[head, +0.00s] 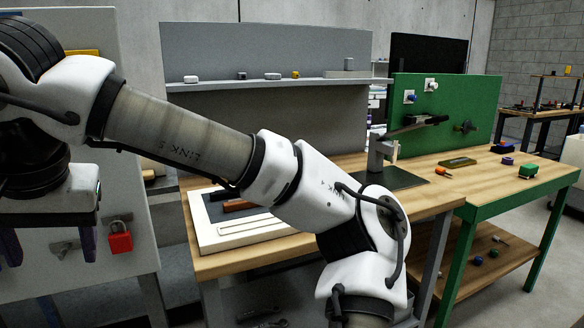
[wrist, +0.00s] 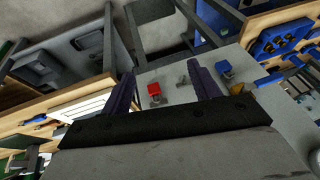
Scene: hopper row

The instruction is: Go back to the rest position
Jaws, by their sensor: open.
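My gripper (head: 49,243) hangs at the left of the head view, in front of a grey upright panel (head: 140,215). Its two dark purple fingers are spread wide, with nothing held between them. In the wrist view my gripper (wrist: 162,82) shows the same two fingers apart. A red padlock (head: 120,238) is on the panel, to the right of the fingers in the head view. In the wrist view the red padlock (wrist: 154,88) appears between the fingers but beyond them. My arm stretches across the head view and hides part of the bench.
A wooden workbench (head: 235,262) holds a white tray (head: 205,235) with dark and brown pieces. A green pegboard (head: 455,95) stands at the right, behind a second bench (head: 480,185) with small parts. A shelf (head: 310,83) with small items is at the back.

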